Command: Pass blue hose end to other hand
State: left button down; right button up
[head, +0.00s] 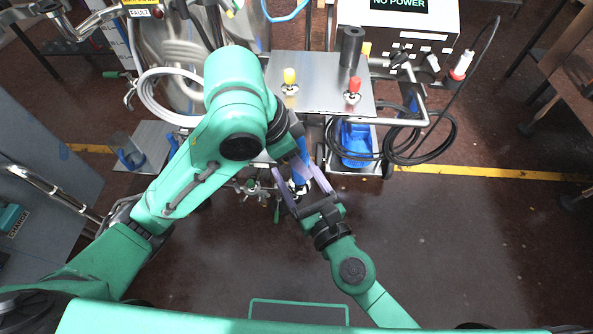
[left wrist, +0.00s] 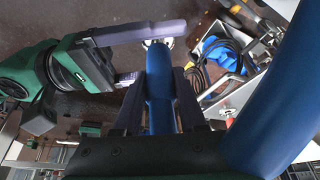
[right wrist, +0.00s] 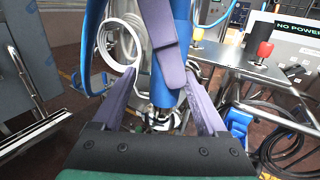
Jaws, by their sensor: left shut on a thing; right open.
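The blue hose end (right wrist: 167,85) hangs roughly upright with a metal fitting (right wrist: 160,118) at its lower tip. My left gripper (left wrist: 160,78) is shut on the hose, which runs between its fingers in the left wrist view. My right gripper (right wrist: 160,80) is open, its purple fingers on either side of the hose end below the left gripper, apart from it as far as I can see. In the head view the hose end (head: 301,170) shows between the right gripper's fingers (head: 294,170), partly hidden by my left arm.
A steel cart top (head: 320,105) with yellow and red knobs stands just beyond the grippers. A blue bin (head: 356,140) and a coiled black cable (head: 430,150) are to the right. A white hose coil (head: 150,95) hangs at left. The floor in front is clear.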

grip_shut()
pick_arm(q)
jog(key=shift+c, duration=2)
grip_release()
pick_arm(e)
jog(key=shift+r, duration=0.1)
pick_arm(q)
jog(key=shift+r, duration=0.1)
